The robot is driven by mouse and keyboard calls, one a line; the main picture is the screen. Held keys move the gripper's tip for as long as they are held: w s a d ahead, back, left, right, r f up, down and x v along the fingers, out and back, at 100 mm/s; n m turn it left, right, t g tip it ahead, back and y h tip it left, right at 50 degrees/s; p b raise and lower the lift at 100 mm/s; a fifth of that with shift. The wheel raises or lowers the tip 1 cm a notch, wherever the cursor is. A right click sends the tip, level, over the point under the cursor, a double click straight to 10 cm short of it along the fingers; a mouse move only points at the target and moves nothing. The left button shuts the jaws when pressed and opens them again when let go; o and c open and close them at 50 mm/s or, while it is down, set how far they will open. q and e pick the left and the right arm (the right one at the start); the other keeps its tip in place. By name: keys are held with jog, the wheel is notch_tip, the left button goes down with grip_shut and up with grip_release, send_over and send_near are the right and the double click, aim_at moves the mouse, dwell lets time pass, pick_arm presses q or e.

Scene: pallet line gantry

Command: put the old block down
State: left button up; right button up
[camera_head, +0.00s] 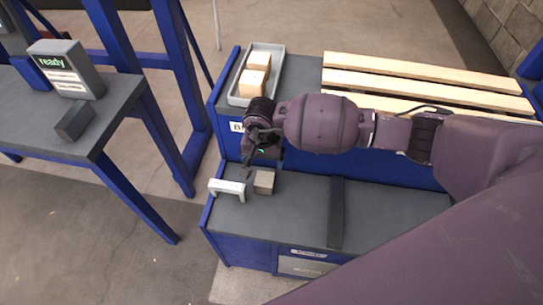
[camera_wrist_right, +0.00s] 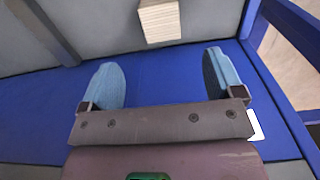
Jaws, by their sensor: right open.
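A weathered grey-brown block (camera_head: 264,182) rests on the dark top of the lower front bench (camera_head: 290,208), near its left end. In the right wrist view the block (camera_wrist_right: 158,20) shows at the top edge, partly cut off, beyond the fingertips. My right gripper (camera_head: 250,168) is above and just behind the block in the head view. In the wrist view my right gripper (camera_wrist_right: 160,65) is open, its blue-padded fingers wide apart with nothing between them. The block is clear of both fingers. My left gripper is in neither view.
A white bracket (camera_head: 227,187) stands left of the block. A dark raised strip (camera_head: 336,212) crosses the bench to the right. Behind, a grey tray (camera_head: 237,98) holds pale blocks beside wooden slats (camera_head: 420,80). A side table (camera_head: 95,120) carries a "ready" display (camera_head: 68,70).

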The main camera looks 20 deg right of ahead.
jog(key=s+a+m+g+y, duration=0.2)
jog(key=s+a+m+y, duration=0.4)
jog(key=s+a+y, duration=0.35)
jog(key=s+a+r+m+t+y, duration=0.4)
jog(key=a+r+m+t+y, duration=0.25)
jog(key=m, duration=0.85)
jog(key=d+m+t+h, duration=0.8)
jog(key=d+m+t, duration=0.4)
jog(key=m, duration=1.2)
jog(key=s+d+f+m+g+h, duration=0.6)
jog(key=s+d+f+m, duration=0.4)
jog(key=m, duration=0.8)
jog(key=s+d+h, duration=0.1)
jog(key=s+d, duration=0.2)
jog(key=d, duration=0.1)
jog(key=shift+s+m+h, duration=0.35)
jog(key=shift+m+h, duration=0.05)
